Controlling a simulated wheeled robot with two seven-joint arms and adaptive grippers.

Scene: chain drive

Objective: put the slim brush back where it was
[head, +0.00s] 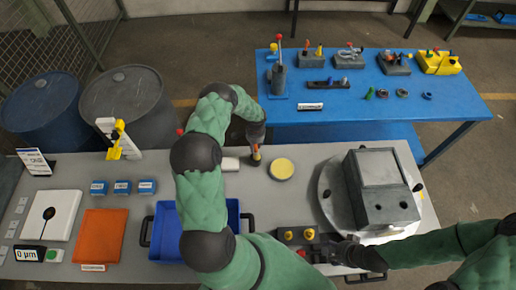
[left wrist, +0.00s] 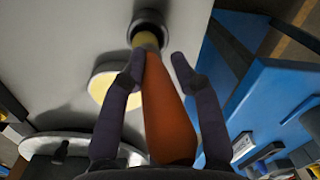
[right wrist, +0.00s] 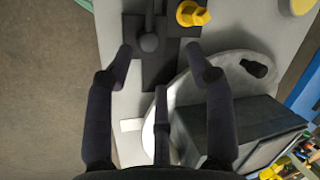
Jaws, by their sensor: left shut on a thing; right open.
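The slim brush (left wrist: 168,115) has an orange handle and a yellowish lower part. My left gripper (left wrist: 158,68) is shut on its handle in the left wrist view. The lower end of the brush is at a small dark round cup (left wrist: 150,24); I cannot tell how deep it sits inside. In the head view my left gripper (head: 256,148) is above the grey table, left of a pale yellow disc (head: 282,168). My right gripper (right wrist: 160,58) is open and empty, above a dark fixture (right wrist: 158,70) with a yellow knob.
A blue tray (head: 165,240) is partly hidden under my left arm. A grey box (head: 382,190) stands on a round plate (head: 328,205) at the right. A blue bench (head: 350,110) with several small fixtures is behind.

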